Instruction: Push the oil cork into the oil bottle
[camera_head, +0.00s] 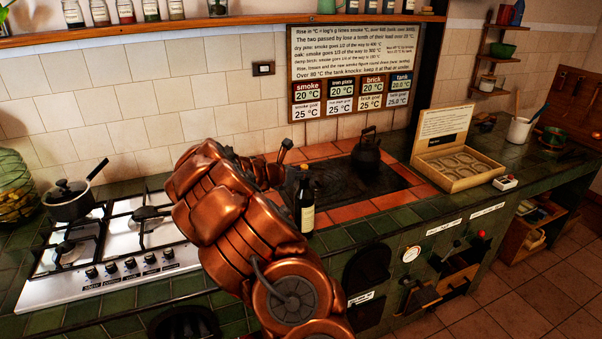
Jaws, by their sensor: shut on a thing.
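The oil bottle (305,203) is dark with a pale label. It stands upright on the counter by the tiled hearth, just right of my copper arm. Its neck shows, but I cannot make out a cork in its mouth. My gripper (273,174) is at the far end of the arm, left of the bottle's neck, and mostly hidden behind the arm. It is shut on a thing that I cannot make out. I cannot pick out the oil cork anywhere.
A gas hob (125,245) with a lidded pot (70,198) is at left. A dark kettle (367,154) stands on the hearth plate behind the bottle. An open wooden box (460,172) and a small white box (505,182) sit at right. Green counter between is clear.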

